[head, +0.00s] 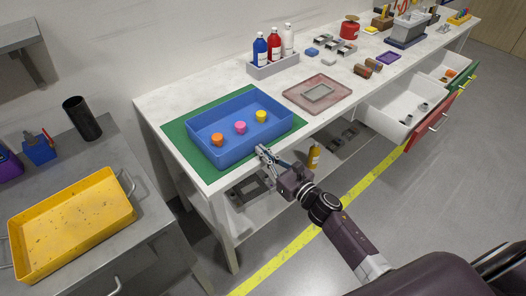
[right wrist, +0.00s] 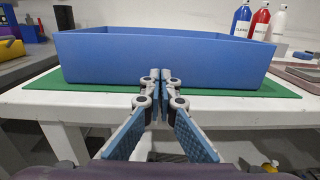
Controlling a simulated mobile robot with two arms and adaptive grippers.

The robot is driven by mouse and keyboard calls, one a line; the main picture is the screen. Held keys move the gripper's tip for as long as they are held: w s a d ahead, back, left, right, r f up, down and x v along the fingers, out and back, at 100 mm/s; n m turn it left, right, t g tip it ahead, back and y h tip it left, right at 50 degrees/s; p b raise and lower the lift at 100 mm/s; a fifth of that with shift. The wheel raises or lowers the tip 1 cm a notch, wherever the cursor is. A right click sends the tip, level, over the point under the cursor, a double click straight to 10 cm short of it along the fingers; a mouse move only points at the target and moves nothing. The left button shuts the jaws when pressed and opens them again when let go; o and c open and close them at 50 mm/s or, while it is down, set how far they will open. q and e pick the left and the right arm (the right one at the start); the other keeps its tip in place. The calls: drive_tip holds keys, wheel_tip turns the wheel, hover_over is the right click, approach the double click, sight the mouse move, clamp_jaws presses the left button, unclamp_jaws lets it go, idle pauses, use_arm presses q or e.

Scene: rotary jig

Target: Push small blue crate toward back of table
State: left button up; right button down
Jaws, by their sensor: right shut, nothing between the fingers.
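The blue crate (head: 205,144) sits on a green mat (head: 203,172) near the left end of the white table. It holds an orange, a pink and a yellow piece. My right gripper (head: 262,152) is shut and empty at the crate's front side. In the right wrist view the shut fingertips (right wrist: 161,76) are in front of the crate's front wall (right wrist: 110,62), close to it; I cannot tell whether they touch. A strip of green mat (right wrist: 240,90) shows in front of the crate. My left gripper is not in view.
A bottle rack (head: 273,68) stands behind the crate to the right, against the wall. A pinkish tray (head: 292,95) lies right of the mat. An open drawer (head: 393,112) juts out further right. Some bare mat shows behind the crate.

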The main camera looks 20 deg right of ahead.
drive_tip(key=shift+w+a+f+b, duration=0.1)
drive_tip(key=shift+w+a+b, duration=0.05)
drive_tip(key=shift+w+b, duration=0.15)
drive_tip(key=b+x, duration=0.3)
drive_tip(key=x, duration=0.2)
drive_tip(key=shift+w, duration=0.3)
drive_tip(key=shift+w+a, duration=0.2)
drive_tip(key=shift+w, duration=0.2)
drive_tip(key=shift+d, duration=0.1)
